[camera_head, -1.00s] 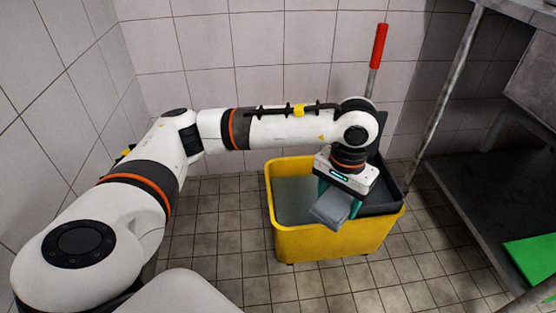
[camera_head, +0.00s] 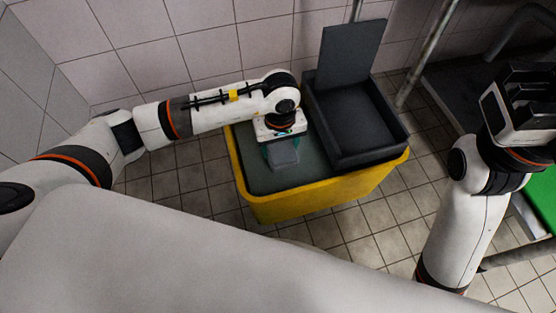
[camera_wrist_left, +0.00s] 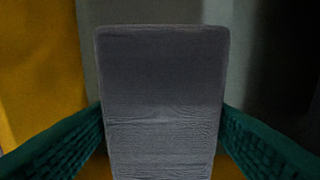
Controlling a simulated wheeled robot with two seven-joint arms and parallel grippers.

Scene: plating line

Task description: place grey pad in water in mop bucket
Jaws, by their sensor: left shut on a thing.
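The grey pad (camera_head: 284,157) is a small flat block. My left gripper (camera_head: 281,150) is shut on it, and the pad hangs over the water side of the yellow mop bucket. In the left wrist view the pad (camera_wrist_left: 162,95) lies between the two green fingers. The mop bucket (camera_head: 310,205) stands on the floor, with greyish water (camera_head: 262,175) in its left part. Whether the pad touches the water, I cannot tell. My right gripper (camera_head: 530,100) is at the right edge, dark and partly cut off; its jaws are unclear.
A dark wringer (camera_head: 362,125) with a tall back plate fills the bucket's right part, close to my left gripper. A metal rack with legs (camera_head: 428,50) and a green item (camera_head: 543,195) are at the right. Tiled walls stand behind and left.

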